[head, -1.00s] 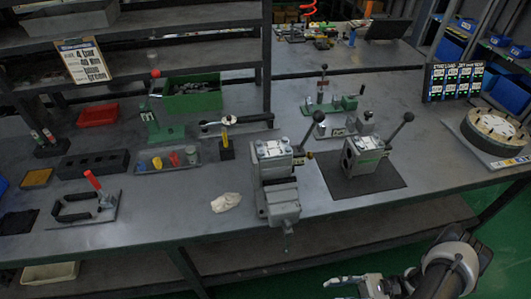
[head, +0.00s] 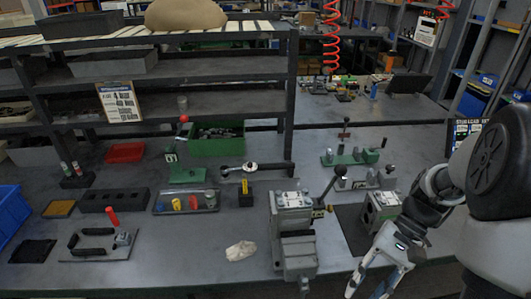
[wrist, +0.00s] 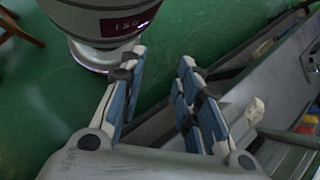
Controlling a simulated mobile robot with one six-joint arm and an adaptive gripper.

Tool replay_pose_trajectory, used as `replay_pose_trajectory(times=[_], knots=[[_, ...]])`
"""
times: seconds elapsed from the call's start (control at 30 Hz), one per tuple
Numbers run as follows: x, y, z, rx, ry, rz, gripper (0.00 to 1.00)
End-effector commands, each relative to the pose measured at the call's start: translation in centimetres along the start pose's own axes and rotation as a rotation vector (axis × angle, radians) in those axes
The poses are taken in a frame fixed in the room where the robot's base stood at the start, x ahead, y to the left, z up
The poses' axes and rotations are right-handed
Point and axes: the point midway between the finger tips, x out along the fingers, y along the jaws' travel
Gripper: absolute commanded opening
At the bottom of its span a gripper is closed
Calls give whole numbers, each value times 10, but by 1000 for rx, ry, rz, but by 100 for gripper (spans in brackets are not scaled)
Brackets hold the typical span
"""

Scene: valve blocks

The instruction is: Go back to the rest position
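My gripper (head: 368,284) hangs at the lower right of the head view, in front of the bench's front edge, pointing down and left. In the wrist view its fingers (wrist: 160,62) stand apart with a clear gap and nothing between them; green floor shows there. A valve block with a black lever (head: 292,200) sits on a grey vise (head: 298,255). A second valve block (head: 380,207) stands on a dark mat to its right, partly hidden by my arm. My gripper appears apart from both.
The grey bench (head: 180,255) holds a white rag (head: 240,250), a blue bin (head: 12,212), a green bin (head: 217,145) and a tool tray (head: 185,202). Shelving stands behind. In the wrist view, the bench (wrist: 265,75) lies right of the fingers and green floor (wrist: 40,100) left.

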Motion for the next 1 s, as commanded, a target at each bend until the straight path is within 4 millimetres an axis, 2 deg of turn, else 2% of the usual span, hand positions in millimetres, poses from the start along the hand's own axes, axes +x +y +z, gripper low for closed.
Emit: replay_pose_trajectory(times=[0.03, 0.3, 0.6, 0.8, 1.0], knots=[[-7, -7, 14, -43, 68, 36, 31], [-27, -29, 75, -265, 410, 188, 31], [-32, -37, 130, -530, 782, 275, 31], [-32, -39, 148, -648, 945, 284, 31], [-32, -39, 153, -682, 992, 286, 31]])
